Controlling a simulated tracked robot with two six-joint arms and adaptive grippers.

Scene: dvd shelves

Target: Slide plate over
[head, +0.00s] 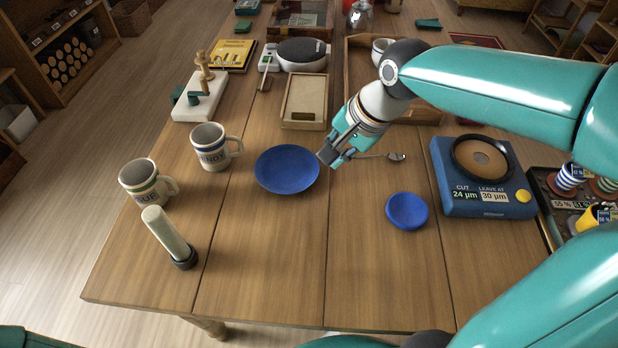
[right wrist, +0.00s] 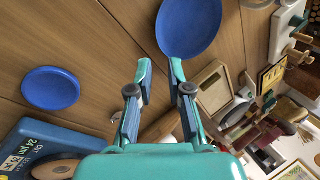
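A round blue plate (head: 286,169) lies flat on the wooden table (head: 270,270), left of centre in the head view. It also shows at the top of the right wrist view (right wrist: 190,25). A smaller blue dish (head: 407,211) lies apart from it to the right, and at the left of the right wrist view (right wrist: 50,88). My right gripper (head: 329,157) is at the plate's right edge, with its fingers apart and nothing between them. In the right wrist view, one fingertip (right wrist: 161,66) of the pair appears close to the plate's rim; contact cannot be told. My left gripper is out of view.
A spoon (head: 394,157) lies right of my gripper. A blue box (head: 484,182) is further right. The table in front of the plate is clear.

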